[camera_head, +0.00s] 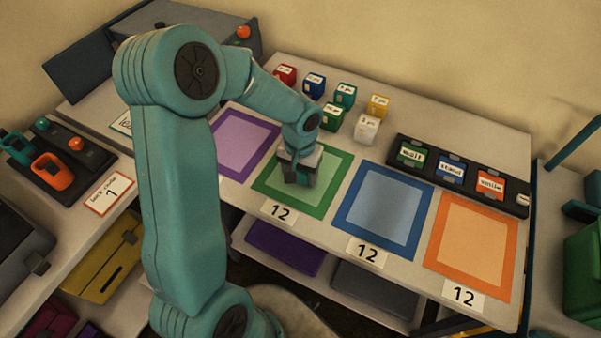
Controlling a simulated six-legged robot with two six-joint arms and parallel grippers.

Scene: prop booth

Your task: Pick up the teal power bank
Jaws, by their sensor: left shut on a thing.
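My left gripper (298,171) is over the green-bordered mat (331,192), pointing down. It is shut on a small teal thing (301,180), which looks like the teal power bank. The gripper's grey body and fingers hide most of it. I cannot tell whether it touches the mat or hangs just above it. My right gripper is not in view.
Purple, blue (345,233) and orange (432,261) bordered mats lie on the table beside the green one. Several small labelled blocks, including a teal one (345,94), stand behind. A dark rack (398,168) with labelled blocks is at right.

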